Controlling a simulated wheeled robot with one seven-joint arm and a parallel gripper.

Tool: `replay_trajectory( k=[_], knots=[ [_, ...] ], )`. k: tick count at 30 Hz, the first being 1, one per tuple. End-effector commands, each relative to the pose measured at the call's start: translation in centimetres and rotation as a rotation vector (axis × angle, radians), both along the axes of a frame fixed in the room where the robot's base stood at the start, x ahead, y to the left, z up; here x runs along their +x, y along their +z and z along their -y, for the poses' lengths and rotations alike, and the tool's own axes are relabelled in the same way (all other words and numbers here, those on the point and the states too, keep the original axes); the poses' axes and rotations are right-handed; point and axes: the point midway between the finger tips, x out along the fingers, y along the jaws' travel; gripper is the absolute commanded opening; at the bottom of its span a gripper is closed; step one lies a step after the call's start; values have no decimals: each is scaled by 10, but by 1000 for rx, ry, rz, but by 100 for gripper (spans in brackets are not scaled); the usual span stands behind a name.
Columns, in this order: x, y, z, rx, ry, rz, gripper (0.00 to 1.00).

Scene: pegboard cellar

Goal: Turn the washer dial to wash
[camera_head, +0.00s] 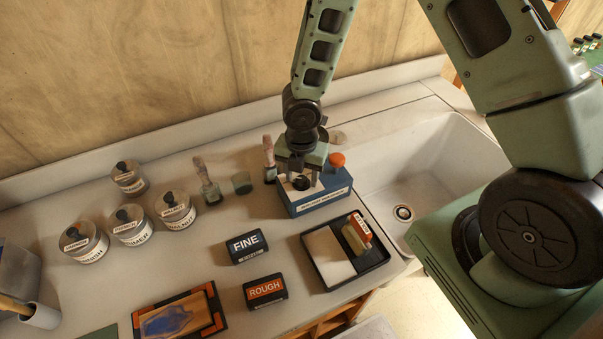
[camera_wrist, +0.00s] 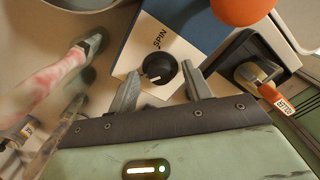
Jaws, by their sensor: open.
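The washer is a blue box with a pale top panel (camera_wrist: 128,62); its blue front (camera_head: 318,205) carries a white label strip too small to read. Its black round dial (camera_wrist: 160,68) has a white pointer mark on its lower side in the wrist view. The word SPIN is printed just above the dial there; no wash mark can be made out. My gripper (camera_wrist: 161,71) is open, with one finger on each side of the dial and gaps visible. In the head view my gripper (camera_head: 300,172) is over the washer top and partly hides the dial.
An orange ball-shaped part (camera_head: 337,159) rises beside the washer's top. FINE (camera_head: 246,246) and ROUGH (camera_head: 265,291) blocks lie in front. Brushes stand at left; a sink (camera_head: 430,165) is at right.

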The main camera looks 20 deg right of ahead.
Motion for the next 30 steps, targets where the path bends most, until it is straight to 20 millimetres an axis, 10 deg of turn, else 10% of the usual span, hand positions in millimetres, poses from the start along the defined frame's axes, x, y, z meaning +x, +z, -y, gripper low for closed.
replay_trajectory(
  k=[8, 30],
  knots=[
    [1, 20, 0, 2, -4, 2, 49],
    [1, 167, 1, 0, -2, 3, 49]
  ],
)
